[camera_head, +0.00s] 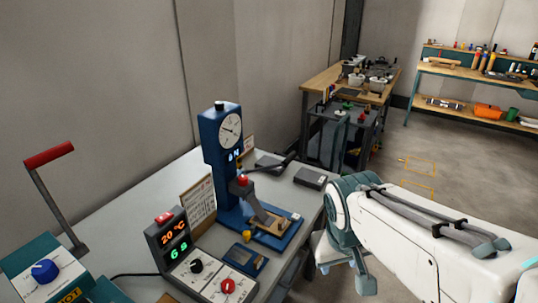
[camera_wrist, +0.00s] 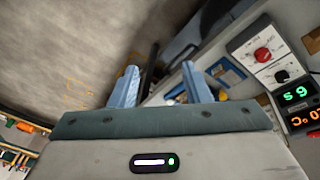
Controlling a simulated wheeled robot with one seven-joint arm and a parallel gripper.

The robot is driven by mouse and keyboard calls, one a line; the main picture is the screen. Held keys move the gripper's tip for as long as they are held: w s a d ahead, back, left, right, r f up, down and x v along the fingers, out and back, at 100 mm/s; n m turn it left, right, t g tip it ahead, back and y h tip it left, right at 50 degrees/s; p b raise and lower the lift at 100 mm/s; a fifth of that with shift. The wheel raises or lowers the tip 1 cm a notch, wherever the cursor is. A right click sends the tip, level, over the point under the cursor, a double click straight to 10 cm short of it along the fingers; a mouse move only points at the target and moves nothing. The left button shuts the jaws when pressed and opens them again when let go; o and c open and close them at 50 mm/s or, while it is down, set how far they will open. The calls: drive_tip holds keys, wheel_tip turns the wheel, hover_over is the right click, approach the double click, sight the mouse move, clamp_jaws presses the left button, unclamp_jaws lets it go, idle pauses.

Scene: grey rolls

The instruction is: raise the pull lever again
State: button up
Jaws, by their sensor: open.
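The blue press (camera_head: 211,150) with a round dial stands on the grey bench. A lever with a dark handle (camera_head: 283,161) reaches from its side up to the right; I take this as the pull lever. In the wrist view a dark rod (camera_wrist: 150,68), probably this handle, shows beyond the gap between my fingers, nearer the left one. My gripper (camera_wrist: 160,67) is open, with its two light blue fingers apart and nothing clearly held. Whether it touches the rod cannot be told. In the head view the fingers cannot be made out behind my arm.
A timer and temperature box (camera_head: 168,238) stands in front of the press. A teal machine (camera_head: 28,278) with an upright red-handled lever (camera_head: 50,155) is at the left. A dark flat box (camera_head: 310,178) lies by the bench's right edge. Open floor lies beyond.

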drive_tip(key=w+d+f+n+h+b, duration=0.3)
drive_tip(key=w+d+f+h, duration=0.1)
drive_tip(key=w, duration=0.4)
drive_tip(key=n+t+h+b, duration=0.5)
drive_tip(key=n+t, duration=0.7)
drive_tip(key=n, duration=0.1)
approach(287, 160)
drive_tip(key=x, duration=0.4)
drive_tip(key=p+x, duration=0.1)
drive_tip(key=x, duration=0.3)
drive_tip(key=f+p+x, duration=0.1)
drive_tip(key=x, duration=0.3)
drive_tip(key=shift+w+a+f, duration=0.1)
drive_tip(key=shift+w+a, duration=0.05)
drive_tip(key=shift+a, duration=0.1)
clamp_jaws()
drive_tip(key=shift+a, duration=0.1)
